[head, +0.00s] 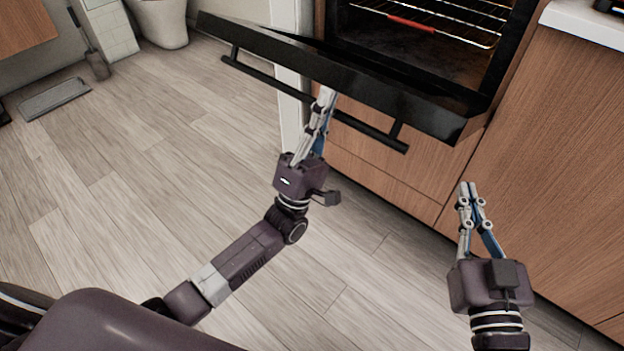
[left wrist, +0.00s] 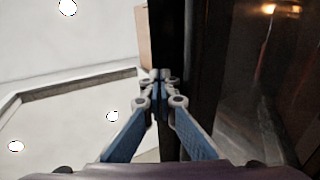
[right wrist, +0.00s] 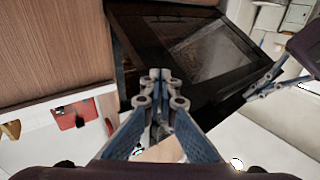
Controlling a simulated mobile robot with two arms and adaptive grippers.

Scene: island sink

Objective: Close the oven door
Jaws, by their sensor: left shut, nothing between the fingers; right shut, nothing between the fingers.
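The black oven door (head: 340,75) is hinged down, partly open, with its bar handle (head: 290,92) along the outer side. It also shows in the right wrist view (right wrist: 195,50). Behind it the oven cavity (head: 400,40) is open, with a wire rack inside. My left gripper (head: 326,95) is shut and empty, its fingertips at the outer side of the door near the handle; whether they touch it I cannot tell. In the left wrist view the dark door fills the right side. My right gripper (head: 467,190) is shut and empty, apart from the door, in front of the wooden cabinet.
Wooden cabinet fronts (head: 545,150) stand to the right of the oven, under a white countertop (head: 590,22). A toilet (head: 162,20) and a grey mat (head: 54,98) are at the far left.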

